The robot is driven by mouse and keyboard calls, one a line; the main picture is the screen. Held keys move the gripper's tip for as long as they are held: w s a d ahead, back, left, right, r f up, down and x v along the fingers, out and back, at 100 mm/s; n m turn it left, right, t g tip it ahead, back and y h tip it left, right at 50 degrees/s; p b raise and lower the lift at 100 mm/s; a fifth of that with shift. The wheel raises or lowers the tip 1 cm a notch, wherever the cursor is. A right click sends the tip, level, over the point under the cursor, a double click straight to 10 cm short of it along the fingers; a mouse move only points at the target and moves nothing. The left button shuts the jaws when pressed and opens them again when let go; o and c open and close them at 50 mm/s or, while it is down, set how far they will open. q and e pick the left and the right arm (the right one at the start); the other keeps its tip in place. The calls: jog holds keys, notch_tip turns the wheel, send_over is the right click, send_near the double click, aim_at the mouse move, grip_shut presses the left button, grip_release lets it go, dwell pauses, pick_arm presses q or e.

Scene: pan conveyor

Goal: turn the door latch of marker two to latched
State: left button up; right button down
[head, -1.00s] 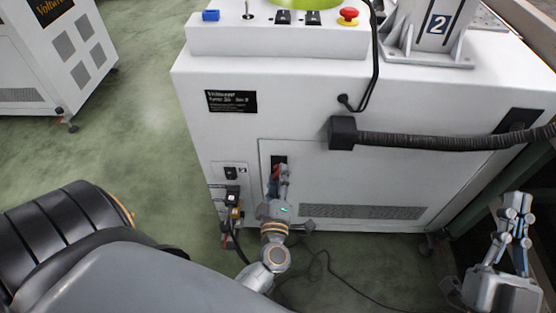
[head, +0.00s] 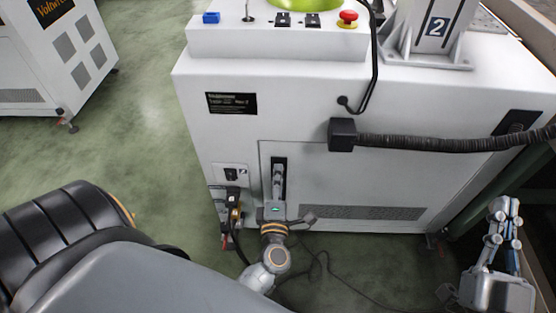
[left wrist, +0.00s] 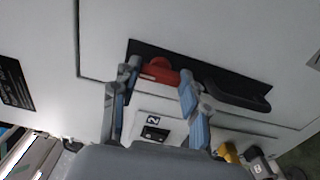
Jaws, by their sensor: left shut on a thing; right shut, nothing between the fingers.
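The door latch is a red knob (left wrist: 160,70) on a black plate (left wrist: 240,90) set in the white cabinet door (head: 350,180). In the left wrist view the red knob lies between the two fingers of my left gripper (left wrist: 160,74), which is shut on it. In the head view my left gripper (head: 278,170) reaches up to the black plate and hides the red knob. A "2" label (left wrist: 152,121) sits beside a small switch, next to the door. My right gripper (head: 506,208) is shut and empty at the lower right, away from the door.
A column marked 2 (head: 436,27) stands on the cabinet top. A black corrugated hose (head: 440,143) runs across the cabinet to the right. A plug with cables (head: 232,205) sits left of the door, and cables lie on the floor. Green floor (head: 150,100) is open at left.

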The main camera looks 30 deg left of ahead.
pick_arm(q)
jog(key=o, duration=1.2)
jog(key=shift+c, duration=0.2)
jog(key=v, duration=1.2)
